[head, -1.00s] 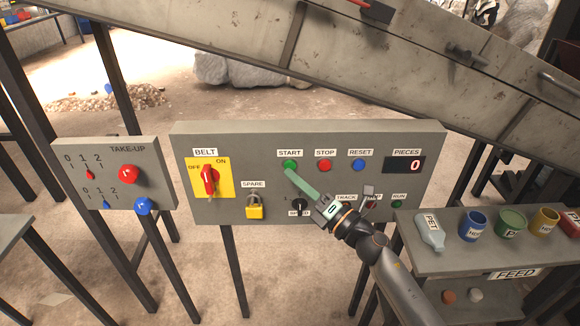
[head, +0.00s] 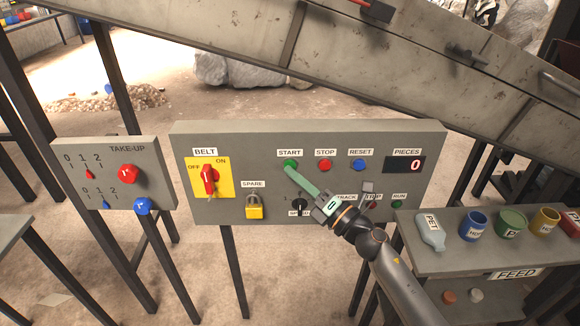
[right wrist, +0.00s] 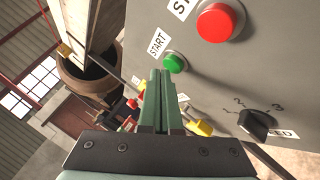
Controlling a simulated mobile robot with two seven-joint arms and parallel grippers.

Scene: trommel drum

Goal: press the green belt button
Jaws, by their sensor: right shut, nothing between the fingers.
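The green START button (head: 289,164) is on the grey control panel (head: 230,215), left of the red STOP button (head: 325,165) and blue RESET button (head: 358,165). In the right wrist view the green button (right wrist: 174,62) shows just beyond the fingertips. My right gripper (head: 290,171) is shut and empty, its green fingers pointing up-left with the tips at the button's lower edge. I cannot tell whether they touch it. The right gripper (right wrist: 160,75) fills the middle of the right wrist view. My left gripper is not in view.
A yellow-backed red BELT switch (head: 209,180) and a yellow SPARE padlock (head: 254,210) are left on the panel. A TAKE-UP box (head: 110,200) stands further left. A FEED shelf (head: 450,262) with several containers is at right. A conveyor (head: 350,60) slopes above.

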